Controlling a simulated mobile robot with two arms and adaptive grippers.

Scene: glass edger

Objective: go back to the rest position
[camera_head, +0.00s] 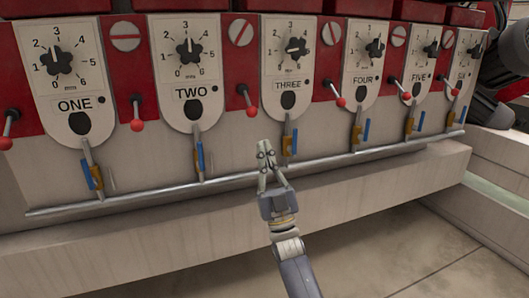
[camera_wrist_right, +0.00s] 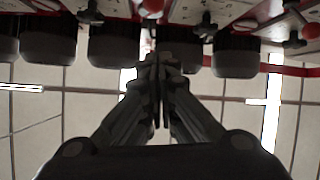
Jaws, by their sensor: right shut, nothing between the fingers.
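My right gripper (camera_head: 266,156) is in the middle of the head view, in front of the machine panel below the dial marked THREE (camera_head: 291,47). Its fingers are together with nothing between them. In the right wrist view the shut fingers (camera_wrist_right: 158,70) point up toward the dark parts of the machine. I cannot tell from the head view whether the fingertips touch the panel; they appear just in front of it. My left gripper is in neither view.
The panel carries a row of numbered dials, including ONE (camera_head: 63,65) and TWO (camera_head: 190,55), with red-tipped levers (camera_head: 137,125) and blue-handled valves (camera_head: 200,157). A metal pipe (camera_head: 130,199) runs along the bottom above a pale ledge (camera_head: 130,235). Open floor (camera_head: 420,255) lies at the lower right.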

